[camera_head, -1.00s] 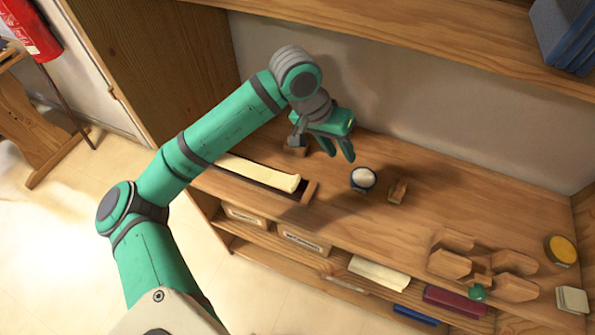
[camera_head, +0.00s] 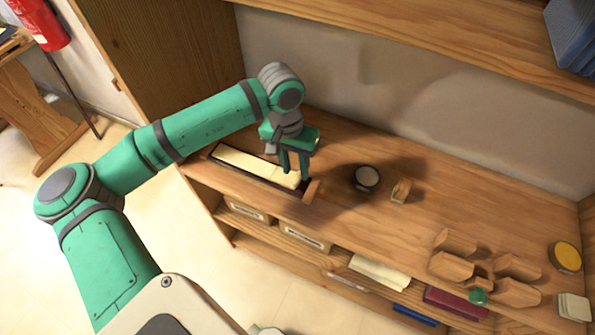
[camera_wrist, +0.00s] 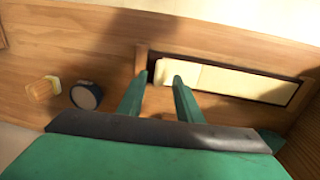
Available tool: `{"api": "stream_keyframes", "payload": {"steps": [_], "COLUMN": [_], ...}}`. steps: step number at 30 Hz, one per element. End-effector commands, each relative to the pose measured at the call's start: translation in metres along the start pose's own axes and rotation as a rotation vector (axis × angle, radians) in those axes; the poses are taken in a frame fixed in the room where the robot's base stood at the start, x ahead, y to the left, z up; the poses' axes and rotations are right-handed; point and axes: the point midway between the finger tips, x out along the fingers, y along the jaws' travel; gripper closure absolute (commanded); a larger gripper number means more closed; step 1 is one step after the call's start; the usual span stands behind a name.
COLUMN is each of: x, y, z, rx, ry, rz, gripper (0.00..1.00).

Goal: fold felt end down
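A long cream felt strip (camera_head: 250,163) lies in a narrow dark-bottomed wooden tray (camera_head: 311,191) on the shelf. In the wrist view the felt (camera_wrist: 230,82) runs to the right, and its paler near end (camera_wrist: 161,72) lies by the tray's wooden end wall (camera_wrist: 141,62). My gripper (camera_head: 295,175) points down at the felt's right end. Its two green fingers are apart with nothing held between them. In the wrist view the gripper (camera_wrist: 159,78) has its fingertips on either side of the felt end as seen. I cannot tell whether they touch it.
A dark round pot (camera_head: 366,178) and a small wooden block (camera_head: 401,191) stand right of the tray. Wooden holders (camera_head: 455,265) and a yellow-topped tin (camera_head: 565,256) are farther right. Labelled boxes (camera_head: 305,236) sit on the shelf below.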

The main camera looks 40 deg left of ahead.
Motion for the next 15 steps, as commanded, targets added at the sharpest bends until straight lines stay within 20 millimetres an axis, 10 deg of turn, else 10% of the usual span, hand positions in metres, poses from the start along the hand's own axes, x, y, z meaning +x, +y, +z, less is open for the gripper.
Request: {"api": "stream_keyframes", "payload": {"steps": [15], "x": [0.027], "y": [0.004], "z": [-0.001], "rx": [0.007], "ry": [0.000], "rz": [0.000], "gripper": [0.68]}}
